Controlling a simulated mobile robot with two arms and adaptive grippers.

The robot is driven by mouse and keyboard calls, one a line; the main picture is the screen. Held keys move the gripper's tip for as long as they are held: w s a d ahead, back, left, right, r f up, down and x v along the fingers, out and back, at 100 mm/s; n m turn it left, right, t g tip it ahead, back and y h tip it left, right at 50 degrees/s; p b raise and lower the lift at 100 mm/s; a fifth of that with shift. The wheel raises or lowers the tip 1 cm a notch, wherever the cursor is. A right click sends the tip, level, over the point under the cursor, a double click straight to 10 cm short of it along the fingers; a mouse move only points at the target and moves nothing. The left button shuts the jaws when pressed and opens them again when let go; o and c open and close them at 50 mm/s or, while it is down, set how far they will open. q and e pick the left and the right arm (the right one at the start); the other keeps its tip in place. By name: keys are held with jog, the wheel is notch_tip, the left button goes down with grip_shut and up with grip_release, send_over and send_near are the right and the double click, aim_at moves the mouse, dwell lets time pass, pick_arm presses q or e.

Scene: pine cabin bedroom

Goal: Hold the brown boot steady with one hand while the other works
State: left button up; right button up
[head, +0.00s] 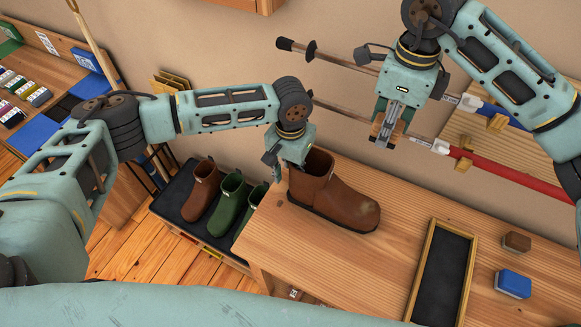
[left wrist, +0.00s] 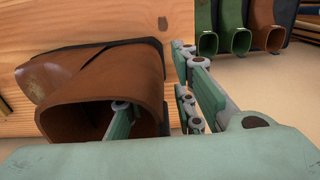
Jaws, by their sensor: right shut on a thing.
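The brown boot (head: 335,200) stands upright on the wooden bench, its toe pointing right, with a pale scuffed patch on the toe. My left gripper (head: 283,164) is at the left side of its shaft top. In the left wrist view, one finger is inside the opening of the boot (left wrist: 60,110) and the other is outside, with the shaft wall between them. The fingers look apart, not closed on the wall. My right gripper (head: 388,130) is raised above and right of the boot, shut on a small tan block (head: 376,129), mostly hidden by the fingers.
A dark, wood-framed tray (head: 443,275), a brown block (head: 517,242) and a blue block (head: 513,284) are on the bench's right. Other boots (head: 228,203) stand in a dark tray at left. Poles (head: 480,169) hang on the wall behind. The bench before the boot is clear.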

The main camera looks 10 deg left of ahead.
pick_arm(q)
grip_shut()
jog(key=shift+a, duration=0.1)
dwell(0.9)
